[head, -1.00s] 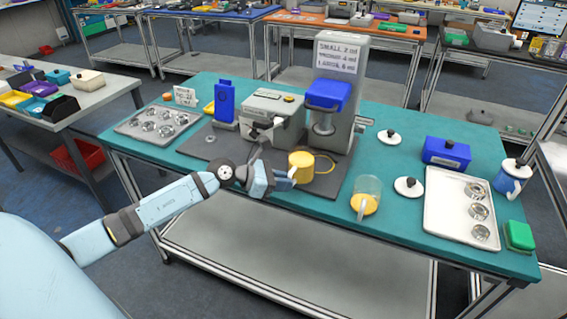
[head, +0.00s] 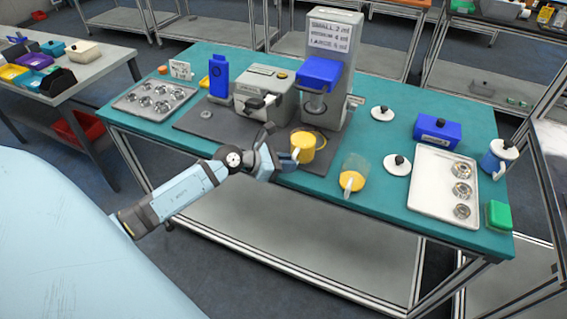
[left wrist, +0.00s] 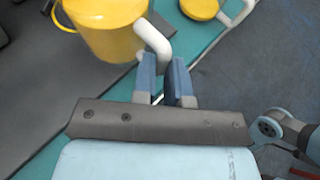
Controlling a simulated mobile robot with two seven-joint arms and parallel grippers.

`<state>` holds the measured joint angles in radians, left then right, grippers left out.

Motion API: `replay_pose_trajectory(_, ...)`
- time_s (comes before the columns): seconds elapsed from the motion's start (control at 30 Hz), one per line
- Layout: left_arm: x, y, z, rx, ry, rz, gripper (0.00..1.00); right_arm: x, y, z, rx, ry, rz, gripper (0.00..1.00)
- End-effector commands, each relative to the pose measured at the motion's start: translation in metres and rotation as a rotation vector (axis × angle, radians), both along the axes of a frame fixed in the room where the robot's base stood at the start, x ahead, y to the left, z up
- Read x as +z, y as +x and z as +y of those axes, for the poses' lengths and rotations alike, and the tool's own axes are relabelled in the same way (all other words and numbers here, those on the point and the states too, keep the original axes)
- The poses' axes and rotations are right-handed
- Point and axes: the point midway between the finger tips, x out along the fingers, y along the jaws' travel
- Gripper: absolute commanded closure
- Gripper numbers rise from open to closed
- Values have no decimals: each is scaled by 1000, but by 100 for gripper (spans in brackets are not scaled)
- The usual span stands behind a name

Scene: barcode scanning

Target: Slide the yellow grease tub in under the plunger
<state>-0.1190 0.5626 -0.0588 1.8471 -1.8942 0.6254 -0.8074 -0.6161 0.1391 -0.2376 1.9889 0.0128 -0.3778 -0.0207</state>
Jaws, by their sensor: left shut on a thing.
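The yellow grease tub (head: 303,148) stands at the front of the dark mat, in front of the press (head: 336,45) and not beneath the plunger (head: 314,104). The plunger hangs below the press's blue head (head: 319,72). In the left wrist view the tub (left wrist: 105,28) is at the upper left, its white handle (left wrist: 150,35) towards me. My left gripper (head: 287,160) is shut on that handle; its blue fingers (left wrist: 160,65) lie either side of the handle's end. My right gripper is not in view.
A clear jug (head: 354,165) with yellow contents stands right of the tub, near the table's front edge. A grey machine (head: 265,90) with a black handle stands left of the press. White lids (head: 396,164) and a tray (head: 432,190) lie further right.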

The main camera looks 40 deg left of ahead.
Motion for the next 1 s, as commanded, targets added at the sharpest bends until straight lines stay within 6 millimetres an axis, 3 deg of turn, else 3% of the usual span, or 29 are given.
replay_pose_trajectory(0.7,-7,70,17,0,1,-3,100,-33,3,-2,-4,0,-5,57)
replay_pose_trajectory(1.0,-9,85,21,-1,1,-2,100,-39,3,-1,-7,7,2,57)
